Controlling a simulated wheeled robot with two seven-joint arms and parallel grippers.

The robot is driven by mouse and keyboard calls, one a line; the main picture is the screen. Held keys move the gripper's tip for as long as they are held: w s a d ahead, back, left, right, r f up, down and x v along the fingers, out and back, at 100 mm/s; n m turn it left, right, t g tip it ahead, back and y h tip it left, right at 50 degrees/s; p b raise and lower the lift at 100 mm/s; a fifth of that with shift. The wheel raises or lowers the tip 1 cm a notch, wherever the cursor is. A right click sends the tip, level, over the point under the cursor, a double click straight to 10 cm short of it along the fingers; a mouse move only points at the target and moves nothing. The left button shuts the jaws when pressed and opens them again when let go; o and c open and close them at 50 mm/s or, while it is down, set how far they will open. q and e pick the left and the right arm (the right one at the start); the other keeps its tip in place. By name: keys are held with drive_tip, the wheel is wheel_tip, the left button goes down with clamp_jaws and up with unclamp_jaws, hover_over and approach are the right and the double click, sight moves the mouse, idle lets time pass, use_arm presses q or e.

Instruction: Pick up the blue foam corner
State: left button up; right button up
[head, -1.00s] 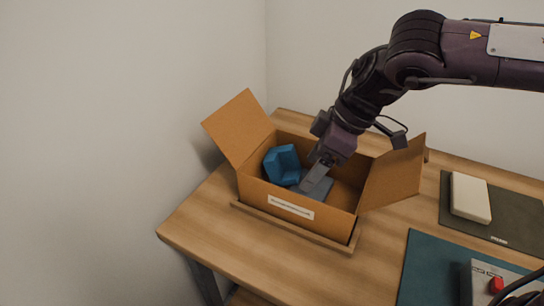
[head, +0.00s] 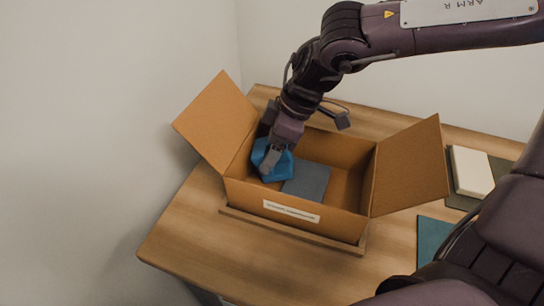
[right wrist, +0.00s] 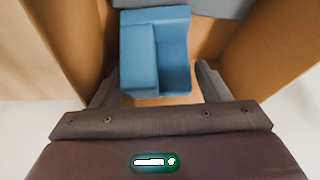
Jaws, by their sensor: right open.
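The blue foam corner (head: 271,162) sits in the left end of an open cardboard box (head: 300,192). It also shows in the right wrist view (right wrist: 156,50), an angled block with a raised wall. My right gripper (head: 268,164) reaches down into the box at the foam corner and partly hides it. In the right wrist view the gripper's two fingers (right wrist: 156,82) are open and apart, with the near end of the foam corner between or just ahead of them. I cannot tell whether they touch it. My left gripper is not in view.
A flat grey-blue piece (head: 306,182) lies in the box beside the foam corner. The box flaps (head: 412,166) stand spread left and right. A white block (head: 471,172) and a teal mat (head: 432,238) lie on the wooden table (head: 190,250) to the right.

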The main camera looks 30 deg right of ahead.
drive_tip(key=shift+w+a+f, duration=0.1)
drive_tip(key=shift+a+f, duration=0.15)
drive_tip(key=shift+f, duration=0.3)
drive_tip(key=c, duration=0.8)
drive_tip(key=shift+r, duration=0.2)
